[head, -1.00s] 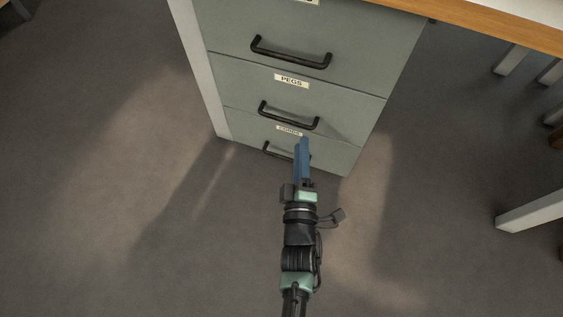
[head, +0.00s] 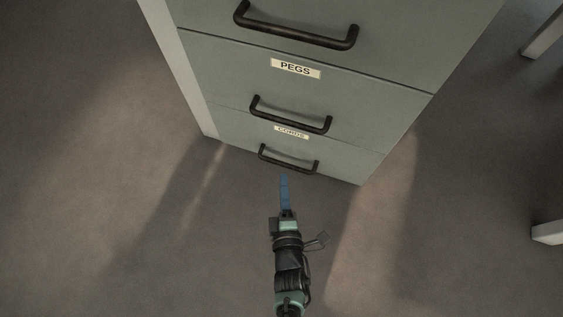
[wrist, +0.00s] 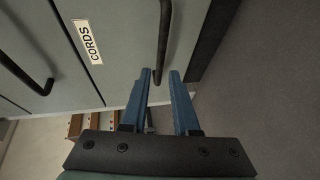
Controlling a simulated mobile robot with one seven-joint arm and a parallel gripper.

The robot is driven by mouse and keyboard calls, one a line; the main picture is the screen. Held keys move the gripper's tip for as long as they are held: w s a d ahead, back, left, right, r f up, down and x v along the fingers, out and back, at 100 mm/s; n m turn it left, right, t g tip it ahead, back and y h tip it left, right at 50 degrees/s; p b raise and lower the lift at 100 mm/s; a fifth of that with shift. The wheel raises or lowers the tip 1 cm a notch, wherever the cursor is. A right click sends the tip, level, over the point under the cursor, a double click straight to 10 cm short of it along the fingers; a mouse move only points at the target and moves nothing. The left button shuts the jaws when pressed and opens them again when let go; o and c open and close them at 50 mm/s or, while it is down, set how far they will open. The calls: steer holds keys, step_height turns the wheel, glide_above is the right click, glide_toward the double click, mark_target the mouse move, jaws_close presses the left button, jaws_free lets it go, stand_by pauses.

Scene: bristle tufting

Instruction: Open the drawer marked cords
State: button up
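The drawer marked CORDS (head: 335,158) is the lowest grey-green drawer and looks shut. Its label (head: 291,132) sits just above its black bar handle (head: 288,160). The wrist view shows the CORDS label (wrist: 88,42) sideways and the handle (wrist: 165,35) upright in the picture. My gripper (head: 284,178) points at this handle, its blue fingers just below it in the head view. In the wrist view my gripper (wrist: 160,72) is open, and the handle's near end shows between the fingertips. I see no clear contact.
The PEGS drawer (head: 370,100) with its handle (head: 290,117) is directly above, and another handled drawer (head: 400,35) is higher. All look shut. Bare floor (head: 120,180) lies around the cabinet. Pale legs (head: 547,233) stand at the right edge.

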mark_target(282, 162)
steer(key=shift+b+x, duration=1.5)
steer(key=shift+x, duration=2.3)
jaws_close()
